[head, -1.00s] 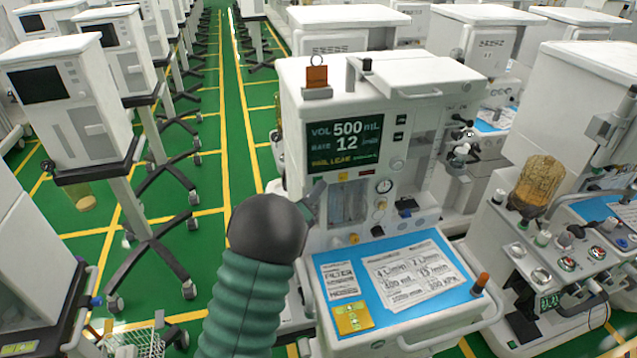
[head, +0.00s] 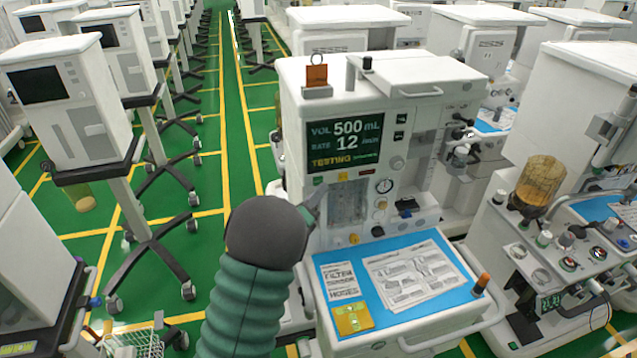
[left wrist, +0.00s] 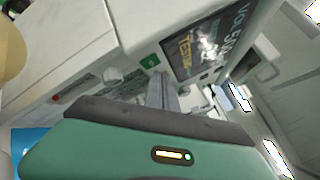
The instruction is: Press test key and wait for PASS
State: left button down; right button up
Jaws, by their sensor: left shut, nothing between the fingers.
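The anaesthesia machine's dark screen (head: 345,143) reads VOL 500 mL, RATE 12 and, in yellow on the bottom line, TESTING. It also shows turned sideways in the left wrist view (left wrist: 198,40). A small green key (head: 318,180) sits just below the screen's left corner; the left wrist view shows it too (left wrist: 150,61). My left gripper (head: 317,193) is shut and empty, its tips close under the green key. In the left wrist view its fingers (left wrist: 162,88) point at the panel beside the key. I cannot tell whether they touch it. My right gripper is out of view.
A blue work surface (head: 440,262) with printed sheets and a yellow card (head: 352,318) juts out below the panel. An orange-topped post (head: 481,284) stands at its right corner. Other machines stand close on the right; a green aisle (head: 236,130) is clear behind.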

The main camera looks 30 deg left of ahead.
pick_arm(q)
jog(key=shift+s+d+b, duration=0.2)
jog(key=shift+s+d, duration=0.6)
jog(key=shift+d, duration=0.2)
jog(key=shift+s+d+b, duration=0.15)
jog(key=shift+s+d, duration=0.65)
jog(key=shift+d, duration=0.15)
jog(key=s+d+f+n+g, duration=0.3)
jog(key=f+n+g, duration=0.15)
jog(key=n, duration=0.25)
jog(key=s+d+f+n+g, duration=0.2)
jog(key=d+f+n+g, duration=0.15)
jog(key=f+n, duration=0.35)
jog(key=s+d+f+n+g, duration=0.2)
jog(key=s+d+n+g, duration=0.2)
jog(key=s, duration=0.4)
jog(key=s+d+f+n+g+h, duration=0.1)
jog(key=s+d+f+n+g, duration=0.1)
jog(key=s+d+n+g, duration=0.2)
jog(key=s+d+n, duration=0.1)
jog(key=s+n, duration=0.2)
jog(key=s, duration=0.2)
